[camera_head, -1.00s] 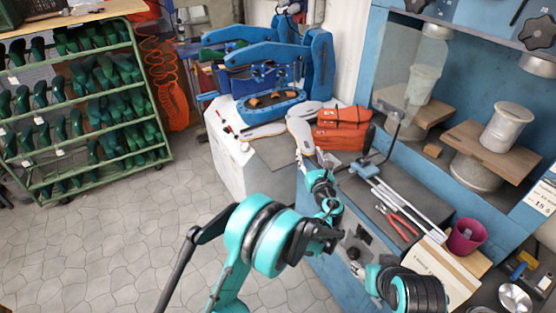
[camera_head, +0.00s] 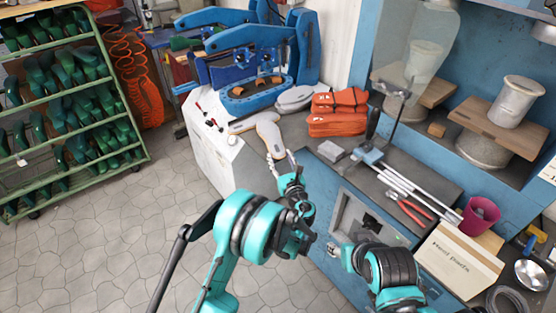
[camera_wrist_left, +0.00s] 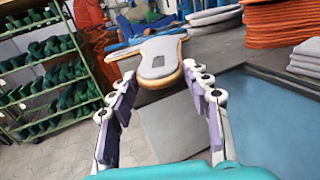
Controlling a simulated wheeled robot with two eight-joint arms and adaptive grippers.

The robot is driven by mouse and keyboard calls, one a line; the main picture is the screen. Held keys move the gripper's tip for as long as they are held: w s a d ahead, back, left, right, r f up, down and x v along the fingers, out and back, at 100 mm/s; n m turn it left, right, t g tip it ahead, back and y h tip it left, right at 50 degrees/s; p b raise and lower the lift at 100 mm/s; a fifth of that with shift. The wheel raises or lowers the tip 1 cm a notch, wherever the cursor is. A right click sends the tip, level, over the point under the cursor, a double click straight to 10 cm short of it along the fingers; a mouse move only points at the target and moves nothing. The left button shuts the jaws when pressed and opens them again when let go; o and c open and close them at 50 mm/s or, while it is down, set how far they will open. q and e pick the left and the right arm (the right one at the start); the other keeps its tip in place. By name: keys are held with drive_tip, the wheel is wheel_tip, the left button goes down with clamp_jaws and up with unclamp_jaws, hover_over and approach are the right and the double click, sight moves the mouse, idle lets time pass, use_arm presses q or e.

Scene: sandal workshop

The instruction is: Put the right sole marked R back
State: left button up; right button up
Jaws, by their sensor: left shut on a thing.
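A pale sole with a tan edge (camera_head: 269,132) is held in my left gripper (camera_head: 283,163), over the front edge of the grey bench near the blue press. In the left wrist view the sole (camera_wrist_left: 158,62) reaches away from me, its near rounded end between the fingertips (camera_wrist_left: 157,84). No R mark can be read on it. Another light flat piece (camera_head: 240,125) lies behind it on the bench, partly covered by it. Grey soles (camera_head: 295,97) lie beside the orange stack. My right arm shows at the lower right, but its gripper cannot be made out.
A blue press (camera_head: 255,95) stands behind the sole. A green rack of lasts (camera_head: 70,110) stands left across open floor.

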use_arm(q)
drive_tip(key=shift+s+d+r, duration=0.1)
drive_tip(key=shift+s+r, duration=0.05)
drive_tip(key=shift+r, duration=0.1)
drive_tip(key=shift+f, duration=0.5)
drive_tip(key=o, duration=0.9)
